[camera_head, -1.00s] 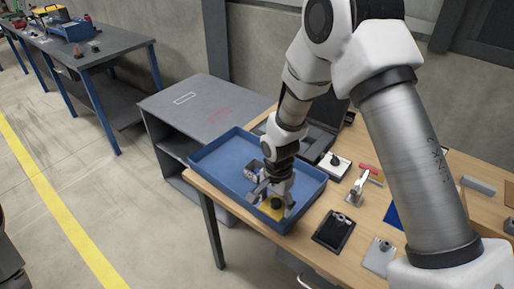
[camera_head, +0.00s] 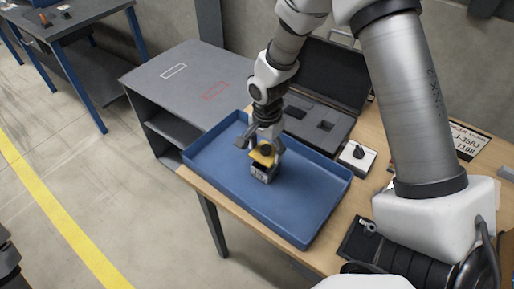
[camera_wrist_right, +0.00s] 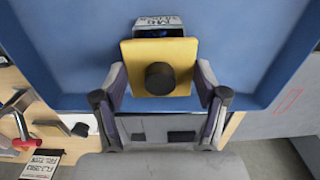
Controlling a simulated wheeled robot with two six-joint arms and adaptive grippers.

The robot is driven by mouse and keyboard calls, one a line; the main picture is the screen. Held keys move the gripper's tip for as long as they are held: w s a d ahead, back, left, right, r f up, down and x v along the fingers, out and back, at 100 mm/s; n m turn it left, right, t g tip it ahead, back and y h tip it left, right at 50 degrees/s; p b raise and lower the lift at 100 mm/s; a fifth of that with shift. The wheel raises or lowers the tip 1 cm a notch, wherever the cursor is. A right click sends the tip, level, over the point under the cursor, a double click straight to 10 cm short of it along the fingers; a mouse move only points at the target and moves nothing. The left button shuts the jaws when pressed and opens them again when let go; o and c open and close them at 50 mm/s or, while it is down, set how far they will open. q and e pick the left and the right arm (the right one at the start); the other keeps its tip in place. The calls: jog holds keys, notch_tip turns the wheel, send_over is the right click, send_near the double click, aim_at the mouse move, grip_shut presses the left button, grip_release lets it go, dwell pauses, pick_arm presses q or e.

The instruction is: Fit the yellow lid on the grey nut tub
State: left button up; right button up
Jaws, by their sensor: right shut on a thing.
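The yellow lid (camera_head: 262,157) has a black knob and is in my right gripper (camera_head: 265,143). In the right wrist view, the lid (camera_wrist_right: 136,66) lies between the two fingers of the right gripper (camera_wrist_right: 162,92). The grey nut tub (camera_head: 263,174) stands in the blue tray (camera_head: 310,196), directly below the lid in the head view. In the right wrist view, only the tub's labelled end (camera_wrist_right: 158,23) shows past the lid's far edge; the lid hides the rest. I cannot tell whether lid and tub touch. My left gripper is not in view.
The tray floor around the tub is clear, with raised walls on all sides. An open black case (camera_head: 325,85) lies behind the tray. A white block with a black knob (camera_head: 357,156) stands to its right. A grey cabinet (camera_head: 190,88) adjoins at the back left.

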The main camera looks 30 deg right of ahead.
aim_at(266, 156)
notch_tip(266, 156, down, 4)
jog(key=shift+s+f+b, duration=0.1)
jog(key=shift+b, duration=1.1)
jog(key=shift+w+d, duration=0.1)
jog(key=shift+w, duration=0.15)
jog(key=shift+c, duration=0.4)
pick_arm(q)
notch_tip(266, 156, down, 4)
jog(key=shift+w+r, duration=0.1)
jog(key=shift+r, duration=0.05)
pick_arm(e)
jog(key=shift+s+r, duration=0.1)
jog(key=shift+r, duration=0.1)
jog(key=shift+s+f, duration=0.1)
jog(key=shift+f, duration=0.15)
jog(key=o, duration=1.2)
jog(key=shift+r, duration=0.15)
jog(key=shift+r+p, duration=0.4)
jog(key=shift+p, duration=0.05)
pick_arm(q)
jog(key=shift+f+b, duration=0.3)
jog(key=shift+b, duration=0.25)
pick_arm(e)
notch_tip(266, 156, up, 12)
jog(key=shift+f, duration=0.25)
